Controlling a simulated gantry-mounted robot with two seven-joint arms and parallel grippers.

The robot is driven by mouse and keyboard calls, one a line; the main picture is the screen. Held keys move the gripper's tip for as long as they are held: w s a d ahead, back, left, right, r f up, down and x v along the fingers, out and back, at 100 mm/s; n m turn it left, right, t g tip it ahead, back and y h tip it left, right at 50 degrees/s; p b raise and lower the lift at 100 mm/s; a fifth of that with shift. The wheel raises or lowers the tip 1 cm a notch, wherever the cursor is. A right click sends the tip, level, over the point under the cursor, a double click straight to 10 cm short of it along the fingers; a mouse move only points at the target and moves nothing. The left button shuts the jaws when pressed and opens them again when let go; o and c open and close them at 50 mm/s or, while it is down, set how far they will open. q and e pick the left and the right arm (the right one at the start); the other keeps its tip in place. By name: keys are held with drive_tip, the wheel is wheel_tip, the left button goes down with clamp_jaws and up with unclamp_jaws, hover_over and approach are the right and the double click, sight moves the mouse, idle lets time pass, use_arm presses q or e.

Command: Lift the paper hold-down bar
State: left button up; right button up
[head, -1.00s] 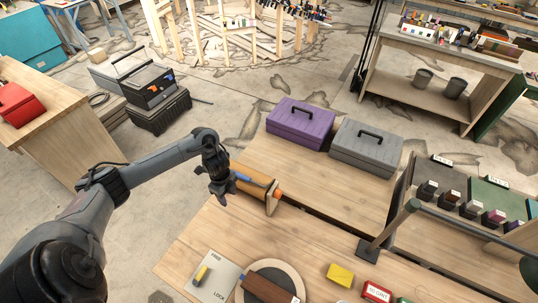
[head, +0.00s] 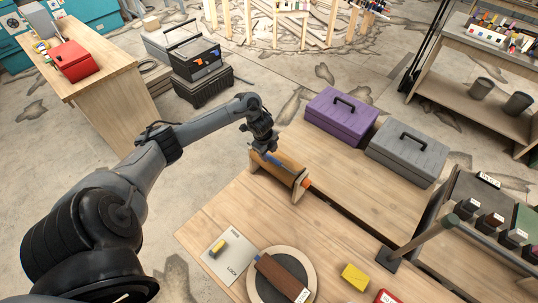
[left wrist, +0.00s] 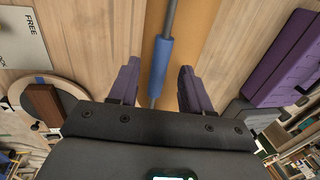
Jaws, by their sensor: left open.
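The hold-down bar is a thin grey rod with a blue sleeve (left wrist: 161,62); it lies along the brown paper roll (head: 284,168) between wooden end pieces, and part of the blue shows in the head view (head: 271,160). An orange piece (head: 307,184) is at the roll's near end. My left gripper (head: 264,150) is over the roll's far end. In the left wrist view its two purple fingers (left wrist: 157,86) are open, one on each side of the bar, with gaps to both sides. I cannot tell the exact height between fingers and bar. My right gripper is not in view.
A purple toolbox (head: 341,114) and a grey toolbox (head: 408,151) stand on the bench right of the roll. A FREE/LOCK plate (head: 232,262), a round turntable (head: 301,260) and a yellow block (head: 355,276) lie nearer. A grey post (head: 426,238) rises at right.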

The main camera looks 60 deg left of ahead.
use_arm(q)
drive_tip(key=shift+w+f, duration=0.25)
drive_tip(key=shift+f, duration=0.95)
clamp_jaws()
